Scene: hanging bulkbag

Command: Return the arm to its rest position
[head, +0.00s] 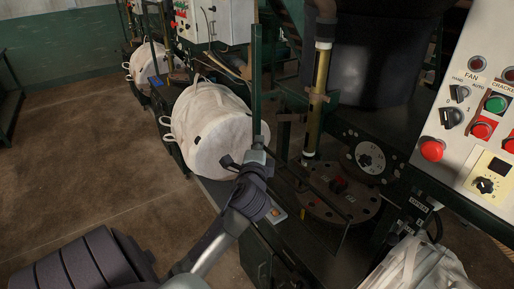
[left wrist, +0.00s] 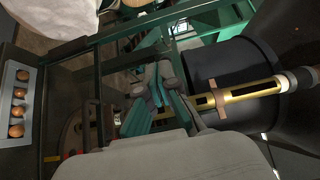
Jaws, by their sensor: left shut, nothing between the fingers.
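My left arm comes in from the bottom left of the head view. My left gripper (head: 257,146) is shut and empty, in front of the nearest hanging white bulk bag (head: 206,128) and close to a green upright post (head: 257,75). I cannot tell whether it touches either. In the left wrist view its shut fingers (left wrist: 160,92) point toward a green metal frame, with a brass-coloured tube (left wrist: 250,92) to their right. Part of a white bag (left wrist: 50,15) shows at the top left there. My right gripper is not in view.
A control panel (head: 484,95) with knobs and red and green buttons stands at the right. A large dark drum (head: 370,60) and a round dial (head: 366,156) are behind the gripper. Another white bag (head: 420,265) is at the bottom right. Brown floor (head: 90,150) at the left is clear.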

